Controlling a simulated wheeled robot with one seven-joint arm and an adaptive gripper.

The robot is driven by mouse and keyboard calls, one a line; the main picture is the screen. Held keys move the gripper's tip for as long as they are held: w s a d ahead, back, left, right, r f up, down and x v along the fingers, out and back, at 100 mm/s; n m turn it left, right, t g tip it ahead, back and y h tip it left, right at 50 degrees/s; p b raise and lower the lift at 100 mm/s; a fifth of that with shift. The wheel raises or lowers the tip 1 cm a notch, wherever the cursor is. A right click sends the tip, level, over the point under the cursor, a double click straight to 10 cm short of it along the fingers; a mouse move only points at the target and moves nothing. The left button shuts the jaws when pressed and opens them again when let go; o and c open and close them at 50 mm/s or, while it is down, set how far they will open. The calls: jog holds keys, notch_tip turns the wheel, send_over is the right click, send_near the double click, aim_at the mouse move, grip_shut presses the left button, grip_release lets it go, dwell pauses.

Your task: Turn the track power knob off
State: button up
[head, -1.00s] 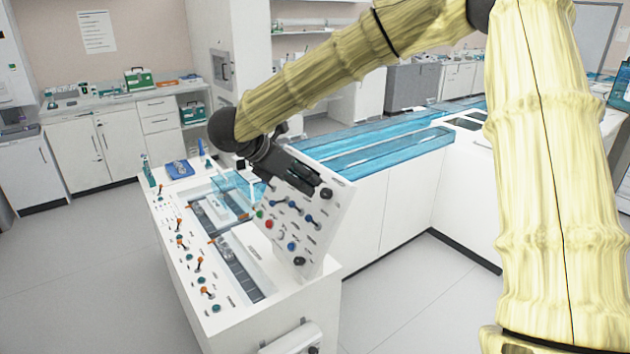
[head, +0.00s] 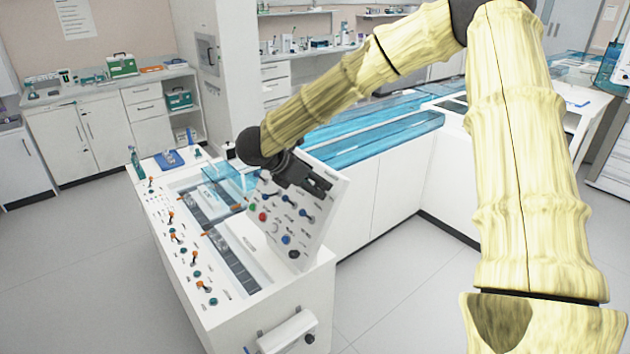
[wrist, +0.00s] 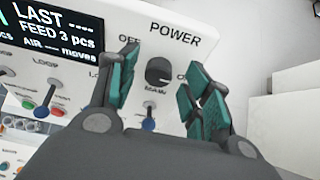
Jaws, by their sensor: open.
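The power knob (wrist: 159,72) is a round dark knob under the word POWER on a white panel, with OFF printed at its upper left and MAIN below it. In the wrist view my gripper (wrist: 158,88) is open, with one teal-padded finger on each side of the knob. I cannot tell whether either finger touches it. In the head view my gripper (head: 318,185) is at the upper part of the upright control panel (head: 318,222) and hides the power knob there.
The panel also carries a display (wrist: 55,38), several coloured buttons and small toggle levers. The white console (head: 185,290) has a row of orange and teal controls along its left edge. A blue-topped track (head: 385,140) runs behind. Open floor lies at the left.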

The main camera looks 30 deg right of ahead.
jog(key=shift+d+f, duration=0.3)
jog(key=shift+f, duration=0.1)
jog(key=c, duration=1)
jog(key=shift+c, duration=0.2)
